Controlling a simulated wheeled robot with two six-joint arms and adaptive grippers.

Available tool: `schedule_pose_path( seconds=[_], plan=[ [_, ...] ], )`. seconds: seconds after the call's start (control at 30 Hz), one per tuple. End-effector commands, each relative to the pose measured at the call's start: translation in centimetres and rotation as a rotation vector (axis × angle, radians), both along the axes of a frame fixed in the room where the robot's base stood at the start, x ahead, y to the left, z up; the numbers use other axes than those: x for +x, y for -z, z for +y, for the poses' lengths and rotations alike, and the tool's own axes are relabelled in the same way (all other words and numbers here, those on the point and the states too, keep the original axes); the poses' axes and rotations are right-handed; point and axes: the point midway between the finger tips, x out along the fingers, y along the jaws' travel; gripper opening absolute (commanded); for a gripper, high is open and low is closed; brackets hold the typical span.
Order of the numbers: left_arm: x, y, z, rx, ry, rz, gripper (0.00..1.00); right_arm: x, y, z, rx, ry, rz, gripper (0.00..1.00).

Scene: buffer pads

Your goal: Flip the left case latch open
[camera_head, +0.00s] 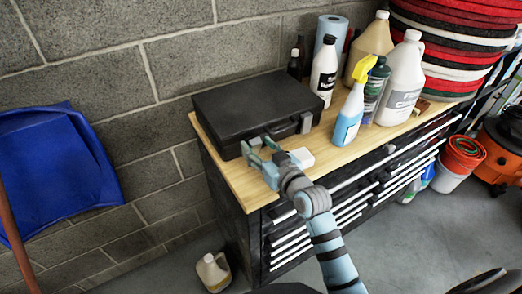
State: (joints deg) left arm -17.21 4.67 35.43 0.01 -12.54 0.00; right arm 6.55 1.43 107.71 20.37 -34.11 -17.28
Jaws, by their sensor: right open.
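A closed black case (245,105) lies flat on the wooden top of a tool cabinet. A grey latch (305,123) shows on the right part of its front side. My left gripper is not in view.
A white block (301,158) sits on the wooden top (254,190) just right of my gripper. The cabinet's front-left edge is close to the gripper.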

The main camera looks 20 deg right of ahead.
Motion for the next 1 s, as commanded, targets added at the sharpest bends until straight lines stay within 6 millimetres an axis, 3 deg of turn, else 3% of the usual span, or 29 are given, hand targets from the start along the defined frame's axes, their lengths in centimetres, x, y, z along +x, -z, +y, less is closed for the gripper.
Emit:
schedule_pose_path(
  seconds=[0.17, 0.4, 0.5, 0.8, 0.87, 0.93, 1.0],
  plan=[
    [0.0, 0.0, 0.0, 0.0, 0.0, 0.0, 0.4, -2.6, -0.3, -0.5, -0.002, 0.0, 0.001, 0.48],
    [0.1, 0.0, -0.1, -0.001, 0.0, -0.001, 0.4, -9.1, -1.2, -1.8, -0.004, -0.001, 0.002, 0.48],
    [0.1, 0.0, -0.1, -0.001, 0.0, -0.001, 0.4, -10.8, -1.5, -2.1, -0.003, 0.0, 0.003, 0.48],
    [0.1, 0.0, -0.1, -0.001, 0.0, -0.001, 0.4, -11.6, -1.7, -2.2, 0.0, 0.0, 0.001, 0.48],
    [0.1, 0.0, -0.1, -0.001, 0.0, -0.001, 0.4, -11.7, -1.6, -2.2, -0.001, 0.0, 0.005, 0.4],
    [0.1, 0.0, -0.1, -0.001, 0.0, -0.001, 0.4, -12.1, -0.5, -2.3, -0.011, 0.003, 0.047, 0.29],
    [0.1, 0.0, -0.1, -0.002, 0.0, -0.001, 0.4, -13.4, 2.1, -2.5, -0.037, 0.012, 0.155, 0.27]
  ],
)
